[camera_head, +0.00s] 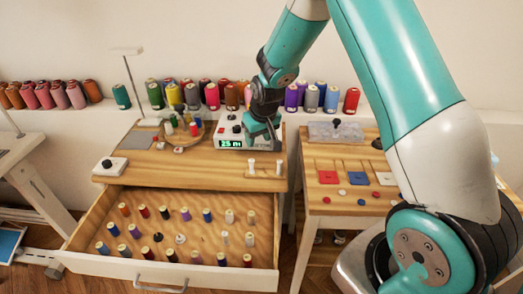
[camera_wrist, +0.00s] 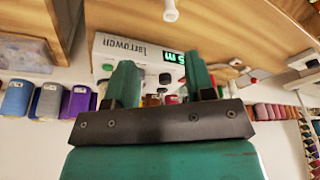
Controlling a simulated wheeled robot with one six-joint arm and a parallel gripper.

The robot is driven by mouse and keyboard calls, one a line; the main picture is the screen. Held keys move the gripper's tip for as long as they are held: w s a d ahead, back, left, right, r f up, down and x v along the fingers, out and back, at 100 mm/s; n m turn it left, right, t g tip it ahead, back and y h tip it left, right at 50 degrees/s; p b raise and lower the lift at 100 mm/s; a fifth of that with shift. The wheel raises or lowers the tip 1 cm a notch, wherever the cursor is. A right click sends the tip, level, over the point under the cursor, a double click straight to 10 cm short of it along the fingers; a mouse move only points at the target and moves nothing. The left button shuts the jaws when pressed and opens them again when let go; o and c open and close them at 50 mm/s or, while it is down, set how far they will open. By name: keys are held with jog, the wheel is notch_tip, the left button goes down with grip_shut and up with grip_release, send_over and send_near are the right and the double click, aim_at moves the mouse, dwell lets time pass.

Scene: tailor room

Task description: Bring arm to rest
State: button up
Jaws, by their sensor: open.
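My gripper (camera_head: 270,127) hangs from my teal and white arm above the wooden cabinet (camera_head: 215,172), in front of a white device with a green lit display (camera_head: 231,142). In the wrist view, which looks upside down, the two teal fingers of my gripper (camera_wrist: 163,82) stand apart with nothing held between them. The device (camera_wrist: 120,52) shows just beyond the fingers there. I cannot tell whether the fingers touch it.
An open drawer (camera_head: 148,270) holds several small thread spools. A round wooden holder (camera_head: 183,137) with spools stands left of the device. A side table (camera_head: 327,209) with coloured squares is at right. Large spools (camera_head: 352,101) line the wall ledge.

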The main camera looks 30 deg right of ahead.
jog(key=s+a+r+n+y, duration=0.2)
jog(key=s+a+r+n, duration=0.1)
jog(key=s+a+r, duration=0.9)
jog(key=s+a+r+n+g+y, duration=0.1)
jog(key=s+r, duration=0.3)
jog(key=s, duration=0.5)
jog(key=s+a+r+n+g+y, duration=0.1)
jog(key=s+a+r+n+g, duration=0.1)
jog(key=s, duration=0.8)
jog(key=a+r+n, duration=0.1)
jog(key=a, duration=0.1)
jog(key=shift+a+r, duration=0.3)
jog(key=shift+r, duration=0.1)
